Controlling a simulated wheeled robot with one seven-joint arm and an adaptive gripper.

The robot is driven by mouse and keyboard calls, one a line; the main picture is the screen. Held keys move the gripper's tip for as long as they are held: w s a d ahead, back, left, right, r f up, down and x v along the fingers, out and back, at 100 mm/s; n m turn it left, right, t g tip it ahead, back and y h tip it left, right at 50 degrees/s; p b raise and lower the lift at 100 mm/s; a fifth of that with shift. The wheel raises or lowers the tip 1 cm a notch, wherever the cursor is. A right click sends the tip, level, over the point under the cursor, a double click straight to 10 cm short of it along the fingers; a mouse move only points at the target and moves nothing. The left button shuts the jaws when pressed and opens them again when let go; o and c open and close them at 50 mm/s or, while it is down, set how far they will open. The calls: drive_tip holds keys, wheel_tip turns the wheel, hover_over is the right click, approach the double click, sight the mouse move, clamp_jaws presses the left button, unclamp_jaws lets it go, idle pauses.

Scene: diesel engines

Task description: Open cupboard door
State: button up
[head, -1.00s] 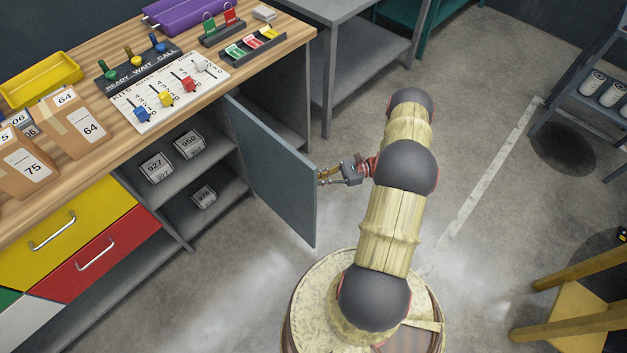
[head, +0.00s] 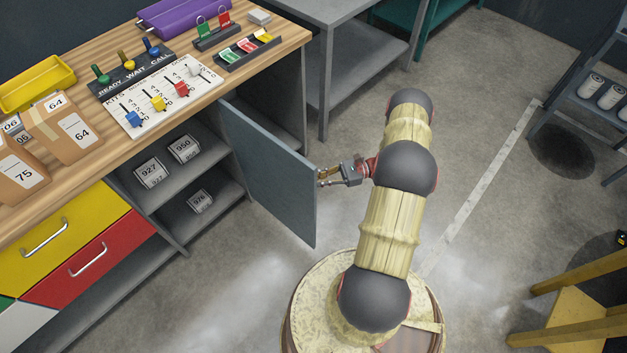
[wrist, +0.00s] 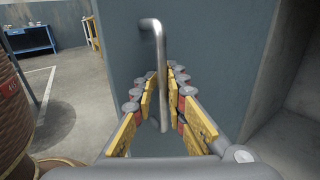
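The blue-grey cupboard door (head: 270,175) stands wide open, swung out from the workbench's open shelf bay. Its free edge is towards my arm. My gripper (head: 322,177) is at the outer face of the door, near that edge. In the wrist view a metal bar handle (wrist: 161,60) stands on the door face (wrist: 205,60). My gripper (wrist: 163,95) has its yellow-padded fingers on both sides of the bar, closed in on it. The exact finger contact is small and partly hidden. In the head view the handle is mostly hidden by the gripper.
The workbench (head: 160,75) has shelves with labelled boxes (head: 150,172) and yellow and red drawers (head: 65,235). A grey table (head: 345,75) stands behind the door. A yellow stool (head: 570,310) is at lower right.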

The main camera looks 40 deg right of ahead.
drive_tip(key=shift+d, duration=0.1)
drive_tip(key=v, duration=1.1)
drive_tip(key=shift+s+d, duration=0.3)
